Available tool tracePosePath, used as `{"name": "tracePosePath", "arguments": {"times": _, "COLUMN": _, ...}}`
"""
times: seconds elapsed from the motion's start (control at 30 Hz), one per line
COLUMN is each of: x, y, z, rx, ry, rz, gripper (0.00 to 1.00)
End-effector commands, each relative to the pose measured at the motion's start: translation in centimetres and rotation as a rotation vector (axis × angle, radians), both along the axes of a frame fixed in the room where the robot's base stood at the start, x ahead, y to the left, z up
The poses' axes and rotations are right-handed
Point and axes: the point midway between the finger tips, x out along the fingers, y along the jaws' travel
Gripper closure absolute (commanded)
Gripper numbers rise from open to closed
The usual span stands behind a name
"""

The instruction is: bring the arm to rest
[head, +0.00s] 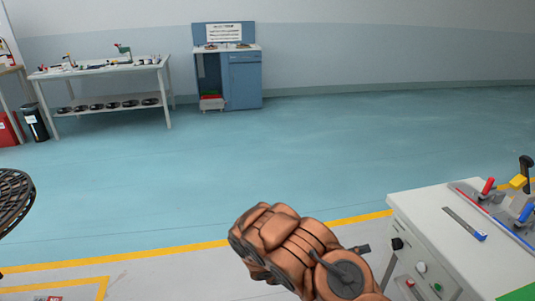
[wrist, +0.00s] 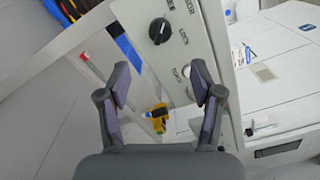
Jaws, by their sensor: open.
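In the wrist view my gripper (wrist: 160,92) is open, its two dark fingers spread wide with nothing between them. Behind the fingers shows a light panel (wrist: 183,62) with a black rotary knob (wrist: 159,31) and printed words. A small yellow and blue item (wrist: 157,116) shows farther off between the fingers; I cannot tell what it is. In the head view my copper-coloured arm (head: 300,255) is folded low in the middle, left of the white station cabinet (head: 440,225). The fingers are not visible there.
The cabinet carries red (head: 488,186) and blue (head: 526,212) handles and front buttons. A workbench (head: 105,70) and a blue cabinet (head: 243,80) stand at the far wall. A dark mesh round object (head: 14,195) is at the left edge. The blue floor (head: 200,170) between is clear.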

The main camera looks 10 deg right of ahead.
Motion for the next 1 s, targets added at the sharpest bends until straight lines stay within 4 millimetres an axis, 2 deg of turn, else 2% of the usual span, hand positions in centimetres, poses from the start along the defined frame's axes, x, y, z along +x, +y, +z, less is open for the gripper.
{"name": "tracePosePath", "arguments": {"times": 0.2, "x": -0.1, "y": -0.1, "z": 0.5, "rx": 0.0, "ry": -0.012, "rz": -0.007, "gripper": 0.34}}
{"name": "tracePosePath", "arguments": {"times": 0.37, "x": -1.6, "y": -0.8, "z": 4.1, "rx": -0.003, "ry": -0.135, "rz": -0.081, "gripper": 0.34}}
{"name": "tracePosePath", "arguments": {"times": 0.57, "x": -4.4, "y": -1.4, "z": 9.1, "rx": 0.0, "ry": -0.34, "rz": -0.204, "gripper": 0.34}}
{"name": "tracePosePath", "arguments": {"times": 0.8, "x": -9.0, "y": -1.1, "z": 14.8, "rx": 0.008, "ry": -0.624, "rz": -0.38, "gripper": 0.34}}
{"name": "tracePosePath", "arguments": {"times": 1.0, "x": -12.7, "y": 0.0, "z": 18.3, "rx": 0.022, "ry": -0.858, "rz": -0.532, "gripper": 0.34}}
